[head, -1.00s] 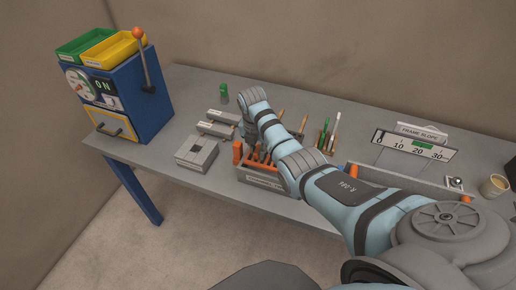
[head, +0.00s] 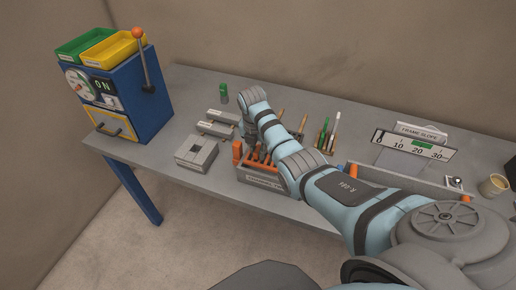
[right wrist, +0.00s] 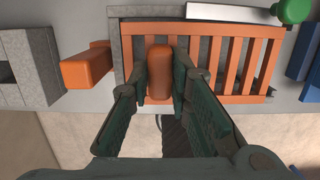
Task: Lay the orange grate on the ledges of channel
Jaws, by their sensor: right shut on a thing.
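The orange grate (right wrist: 222,62) is a slatted frame in the right wrist view, with an upright orange grip (right wrist: 158,82) near its left end. My right gripper (right wrist: 160,74) is shut on this grip. The grate lies over the grey channel (right wrist: 116,45), within its outline. I cannot tell whether it touches the ledges. In the head view the channel (head: 262,181) stands near the table's front edge, and orange slats show in it, partly hidden by my right arm. My right gripper (head: 249,136) is mostly hidden there. My left gripper is out of view.
An orange block (right wrist: 88,67) sits just left of the channel. A grey block (head: 196,153) lies further left on the table. A blue machine (head: 127,100) with a lever stands at the far left. Pen holders and a slope gauge (head: 415,146) are at the back right.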

